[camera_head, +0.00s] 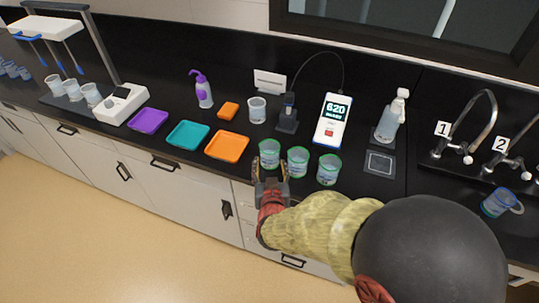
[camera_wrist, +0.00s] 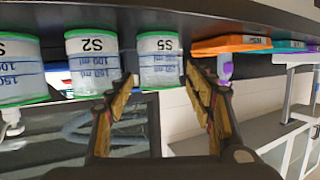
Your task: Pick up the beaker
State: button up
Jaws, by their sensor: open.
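Three clear beakers with green rims and blue markings stand in a row near the counter's front edge. The left one (camera_head: 269,154) is nearest my gripper (camera_head: 270,174); the middle one (camera_head: 298,161) and right one (camera_head: 328,169) stand beside it. In the wrist view, which is upside down, the beaker labelled S5 (camera_wrist: 159,64) appears between the open fingers of my gripper (camera_wrist: 161,76). The S2 beaker (camera_wrist: 92,64) and another beaker (camera_wrist: 18,72) are to its left. My gripper is empty; I cannot tell whether the fingertips touch S5.
Orange (camera_head: 227,146), teal (camera_head: 188,134) and purple (camera_head: 148,121) trays lie to the left. Behind the row are another beaker (camera_head: 257,109), a probe stand (camera_head: 289,114) and a meter (camera_head: 333,120). A blue jug (camera_head: 500,203) sits near the taps at right.

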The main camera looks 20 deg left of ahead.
aim_at(270, 160)
jog(key=b+x, duration=0.2)
jog(key=x, duration=0.4)
jog(key=shift+w+f, duration=0.15)
jog(key=shift+w, duration=0.25)
jog(key=shift+w+a+b, duration=0.25)
jog(key=shift+w+b, duration=0.1)
jog(key=shift+w, duration=0.2)
jog(key=shift+c, duration=1.4)
jog(key=c, duration=0.6)
